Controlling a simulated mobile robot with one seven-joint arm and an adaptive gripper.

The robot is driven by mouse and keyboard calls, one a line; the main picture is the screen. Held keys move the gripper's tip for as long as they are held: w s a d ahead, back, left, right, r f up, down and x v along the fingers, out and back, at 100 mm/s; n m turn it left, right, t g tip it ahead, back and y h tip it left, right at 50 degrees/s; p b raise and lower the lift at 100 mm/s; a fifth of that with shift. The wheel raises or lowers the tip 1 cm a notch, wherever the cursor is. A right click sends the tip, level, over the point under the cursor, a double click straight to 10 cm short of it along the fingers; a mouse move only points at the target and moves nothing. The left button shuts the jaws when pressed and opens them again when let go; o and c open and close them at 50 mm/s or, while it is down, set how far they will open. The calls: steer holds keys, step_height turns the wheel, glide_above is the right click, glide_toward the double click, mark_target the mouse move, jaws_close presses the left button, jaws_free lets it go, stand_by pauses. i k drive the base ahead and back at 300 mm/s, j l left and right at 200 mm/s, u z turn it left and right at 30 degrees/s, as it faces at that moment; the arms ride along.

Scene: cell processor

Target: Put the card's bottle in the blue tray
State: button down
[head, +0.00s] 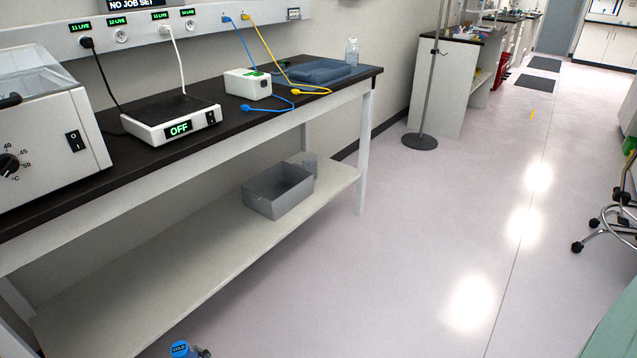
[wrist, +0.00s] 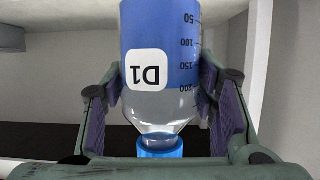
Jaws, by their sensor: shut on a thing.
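A bottle (wrist: 160,55) with blue contents, a white D1 label, a volume scale and a blue cap (wrist: 160,147) fills the middle of the wrist view, upside down in that picture. My gripper (wrist: 160,98) is shut on it, a finger on each side. In the head view, the blue cap (head: 180,348) shows at the bottom edge, below the bench; the rest of the bottle is out of frame. The blue tray (head: 322,71) lies on the far end of the dark bench top, well away from the held bottle. No card is seen.
On the bench (head: 225,122) stand a clear bottle (head: 351,52) behind the tray, a white box (head: 248,84) with blue and yellow cables, and a hotplate (head: 172,118) reading OFF. A grey bin (head: 278,190) is on the lower shelf.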

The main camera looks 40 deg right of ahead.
mark_target(321, 71)
steer(key=i+l+z, duration=0.1)
steer(key=z, duration=2.5)
steer(key=i+j, duration=0.45)
steer(key=j, duration=0.3)
steer(key=i+j, duration=0.5)
steer(key=j, duration=0.25)
steer(key=i+j, duration=0.25)
steer(key=j+z, duration=0.05)
steer(key=j, duration=0.05)
